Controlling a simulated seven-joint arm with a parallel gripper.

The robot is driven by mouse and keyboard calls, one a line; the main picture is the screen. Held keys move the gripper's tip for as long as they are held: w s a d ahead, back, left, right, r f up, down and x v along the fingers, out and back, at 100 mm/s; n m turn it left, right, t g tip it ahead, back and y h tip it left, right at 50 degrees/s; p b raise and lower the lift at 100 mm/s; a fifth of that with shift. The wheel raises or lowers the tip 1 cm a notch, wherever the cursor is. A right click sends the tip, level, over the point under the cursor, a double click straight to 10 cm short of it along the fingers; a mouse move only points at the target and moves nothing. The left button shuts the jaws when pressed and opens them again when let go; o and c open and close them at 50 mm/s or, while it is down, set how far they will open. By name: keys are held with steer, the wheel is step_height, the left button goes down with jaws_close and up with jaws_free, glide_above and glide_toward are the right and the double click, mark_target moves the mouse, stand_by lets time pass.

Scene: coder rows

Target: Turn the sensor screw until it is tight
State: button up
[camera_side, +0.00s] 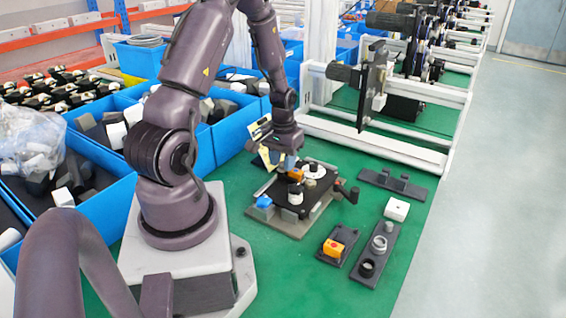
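My gripper (284,161) points down over the back left part of a black fixture plate (318,203) on a grey base. It is small here, and its fingers are partly lost against the parts below, so I cannot tell whether it is open or shut. An orange part (295,174) sits just under or beside the fingertips; I cannot tell whether they touch. A white round part with a dark centre (313,170) and a white cylinder with a dark top (295,194) stand on the plate. The sensor screw is too small or hidden to make out.
A blue block (264,202) and a black-knobbed lever (353,194) sit at the fixture's edges. To the right lie an orange-topped block (333,248), a grey holder (376,253), a white block (396,209) and a dark bracket (392,184). Blue bins (222,133) line the left. Front green surface is clear.

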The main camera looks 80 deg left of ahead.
jaws_close()
steer(key=m, duration=0.8)
steer(key=shift+m, duration=1.2)
steer(key=m, duration=0.4)
steer(key=shift+f, duration=0.1)
steer(key=m, duration=0.6)
